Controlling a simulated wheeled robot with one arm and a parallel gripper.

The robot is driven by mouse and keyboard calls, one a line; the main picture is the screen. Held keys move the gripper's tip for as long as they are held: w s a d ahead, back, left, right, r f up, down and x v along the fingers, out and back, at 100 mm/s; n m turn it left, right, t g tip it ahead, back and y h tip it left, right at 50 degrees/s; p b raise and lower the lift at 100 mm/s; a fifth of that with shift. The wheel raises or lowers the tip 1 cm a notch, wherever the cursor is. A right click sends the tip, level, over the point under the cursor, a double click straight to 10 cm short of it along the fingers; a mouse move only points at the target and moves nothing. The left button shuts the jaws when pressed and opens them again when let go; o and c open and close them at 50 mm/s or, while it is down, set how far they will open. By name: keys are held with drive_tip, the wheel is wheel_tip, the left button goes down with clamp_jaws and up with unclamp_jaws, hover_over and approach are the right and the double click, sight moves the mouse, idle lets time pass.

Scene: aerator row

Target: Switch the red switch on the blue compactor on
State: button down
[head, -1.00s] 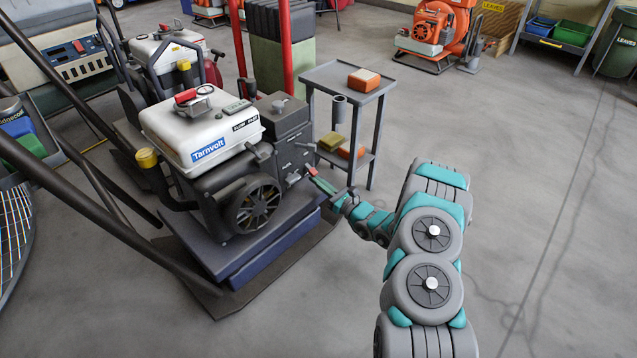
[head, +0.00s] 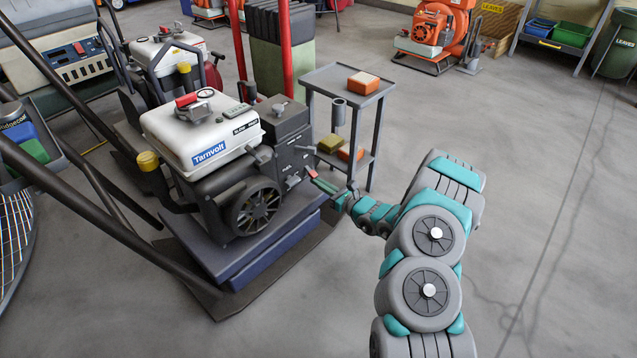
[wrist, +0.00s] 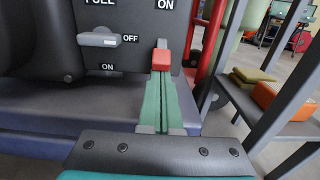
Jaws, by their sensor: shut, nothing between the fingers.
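The blue compactor (head: 262,255) stands left of my arm, with a dark engine and a white tank on its blue base. Its dark control panel (wrist: 120,20) fills the top of the wrist view. The red switch (wrist: 162,60) is a small red block below a grey upright strip and an ON label. My gripper (wrist: 161,76) is shut and empty, its green fingertips right at the red switch, seemingly touching its lower side. The fingers hide what lies under the switch. In the head view my gripper (head: 317,184) reaches the engine's right side.
A grey fuel lever (wrist: 99,39) sits left of the switch, beside an OFF label. A grey trolley (head: 340,78) with orange and olive blocks stands close behind my gripper. The compactor's handle bars cross the left side. The floor on the right is clear.

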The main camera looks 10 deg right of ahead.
sight(316, 176)
drive_tip(key=r+g+h+p, duration=0.2)
drive_tip(key=r+g+p, duration=0.1)
drive_tip(key=p, duration=0.1)
drive_tip(key=shift+s+d+r+g+h, duration=0.2)
drive_tip(key=shift+s+r+g+h, duration=0.05)
drive_tip(key=shift+r+g+h, duration=0.15)
drive_tip(key=r+g+h+p, duration=0.1)
drive_tip(key=p, duration=0.2)
drive_tip(key=shift+s+f+g, duration=0.1)
drive_tip(key=shift+f+g, duration=0.25)
drive_tip(key=shift+g, duration=0.05)
drive_tip(key=shift+d+f, duration=0.1)
drive_tip(key=shift+f, duration=0.1)
drive_tip(key=shift+r, duration=0.15)
drive_tip(key=shift+r+p, duration=0.35)
drive_tip(key=shift+r, duration=0.35)
